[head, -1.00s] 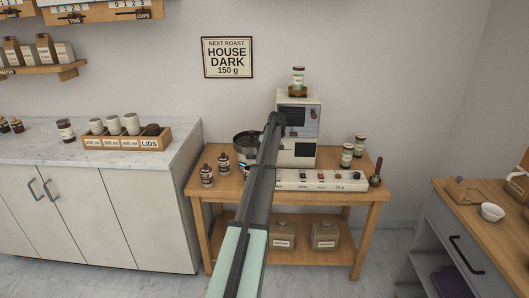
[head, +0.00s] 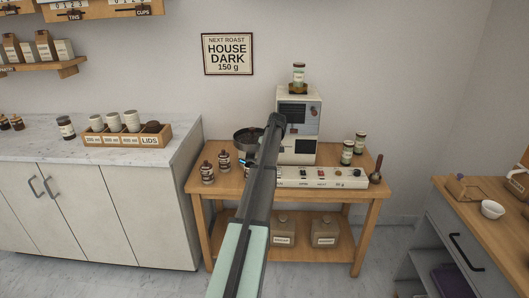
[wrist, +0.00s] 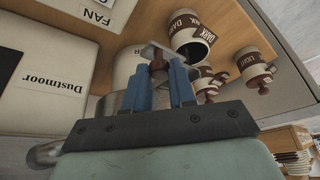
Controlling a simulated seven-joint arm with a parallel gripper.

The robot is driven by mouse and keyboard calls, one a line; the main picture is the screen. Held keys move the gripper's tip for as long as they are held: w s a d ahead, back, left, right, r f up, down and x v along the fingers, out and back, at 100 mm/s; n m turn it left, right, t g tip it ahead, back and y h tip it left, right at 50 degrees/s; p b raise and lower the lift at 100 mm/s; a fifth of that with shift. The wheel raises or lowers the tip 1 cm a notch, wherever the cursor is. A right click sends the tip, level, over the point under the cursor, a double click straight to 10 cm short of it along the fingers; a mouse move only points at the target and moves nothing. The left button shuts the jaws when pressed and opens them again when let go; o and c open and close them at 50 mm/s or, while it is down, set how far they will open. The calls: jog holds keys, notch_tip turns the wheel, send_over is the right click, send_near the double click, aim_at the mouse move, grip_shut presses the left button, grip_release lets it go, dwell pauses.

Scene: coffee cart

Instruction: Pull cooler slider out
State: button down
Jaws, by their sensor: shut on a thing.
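The cooler slider shows in the wrist view as a pale metal plate with a brown knob (wrist: 158,67). My gripper (wrist: 160,75) has its two blue fingers on either side of this knob and is shut on it. The metal cooler pan (wrist: 125,70) lies behind the fingers and is partly hidden by them. In the head view the round dark cooler pan (head: 248,136) sits at the left of the white roaster (head: 299,118). My arm hides part of both, and only a little blue of my gripper (head: 243,162) shows below the pan.
A white control panel (head: 335,178) lies along the front right. Two jars (head: 347,152) stand behind it. The wrist view also shows labelled jars (wrist: 190,37) close to the fingers.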

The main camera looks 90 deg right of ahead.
jog(key=shift+a, duration=0.25)
jog(key=c, duration=0.9)
grip_release()
jog(key=shift+c, duration=0.2)
jog(key=v, duration=1.3)
jog(key=shift+r, duration=0.4)
jog(key=shift+s, duration=0.1)
